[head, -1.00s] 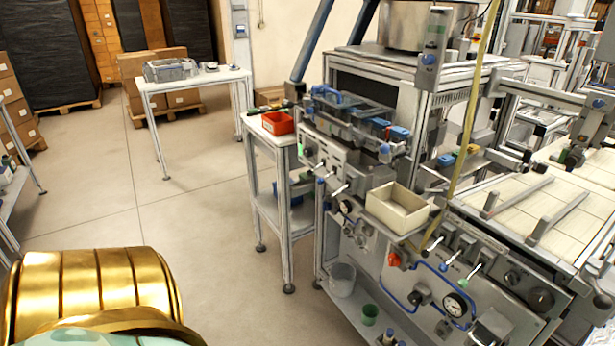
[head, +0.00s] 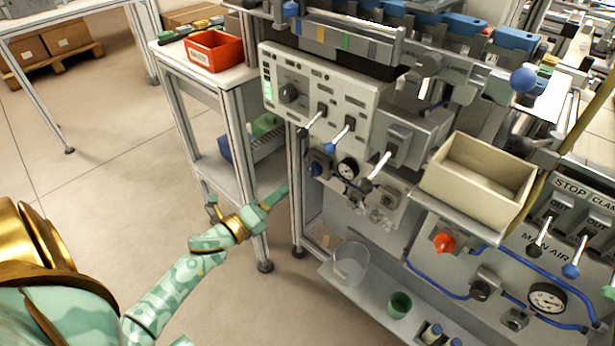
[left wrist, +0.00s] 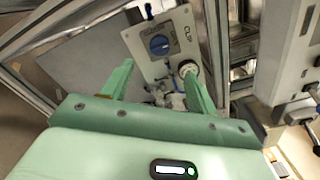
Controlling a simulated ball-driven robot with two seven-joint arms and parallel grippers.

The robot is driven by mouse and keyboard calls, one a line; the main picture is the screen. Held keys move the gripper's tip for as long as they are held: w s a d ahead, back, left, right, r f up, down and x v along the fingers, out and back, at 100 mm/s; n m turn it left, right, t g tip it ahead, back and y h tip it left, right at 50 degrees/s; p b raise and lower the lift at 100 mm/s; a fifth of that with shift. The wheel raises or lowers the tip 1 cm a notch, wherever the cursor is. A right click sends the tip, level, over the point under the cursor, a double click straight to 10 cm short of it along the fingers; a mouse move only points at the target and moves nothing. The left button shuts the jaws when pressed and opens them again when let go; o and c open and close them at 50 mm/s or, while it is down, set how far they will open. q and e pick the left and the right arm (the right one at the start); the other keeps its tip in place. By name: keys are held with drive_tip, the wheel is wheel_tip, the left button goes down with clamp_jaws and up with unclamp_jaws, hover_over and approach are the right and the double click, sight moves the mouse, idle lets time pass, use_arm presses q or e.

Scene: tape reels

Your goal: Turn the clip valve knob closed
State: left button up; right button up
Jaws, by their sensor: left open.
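The clip valve knob seems to be the round blue knob (head: 316,169) on a small grey plate on the machine's front, left of a round gauge (head: 347,169). My right gripper is not in view.
A control box (head: 320,100) with levers juts out above the knob. A beige bin (head: 480,182) stands to the right. A side table with a red tray (head: 214,50) is at left. A clear beaker (head: 351,263) and a green cup (head: 399,304) sit on a low shelf.

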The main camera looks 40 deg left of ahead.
sight(310, 172)
use_arm(q)
drive_tip(key=w, duration=0.4)
drive_tip(key=w+b, duration=0.1)
drive_tip(key=w, duration=0.2)
drive_tip(key=w+d+b, duration=0.1)
drive_tip(key=w, duration=0.3)
drive_tip(key=shift+w, duration=0.3)
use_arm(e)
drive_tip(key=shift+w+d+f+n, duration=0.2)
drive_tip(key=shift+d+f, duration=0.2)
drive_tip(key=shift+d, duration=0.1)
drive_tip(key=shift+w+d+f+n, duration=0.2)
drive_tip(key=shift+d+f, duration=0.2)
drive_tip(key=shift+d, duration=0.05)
use_arm(q)
drive_tip(key=shift+d, duration=0.1)
drive_tip(key=c, duration=1)
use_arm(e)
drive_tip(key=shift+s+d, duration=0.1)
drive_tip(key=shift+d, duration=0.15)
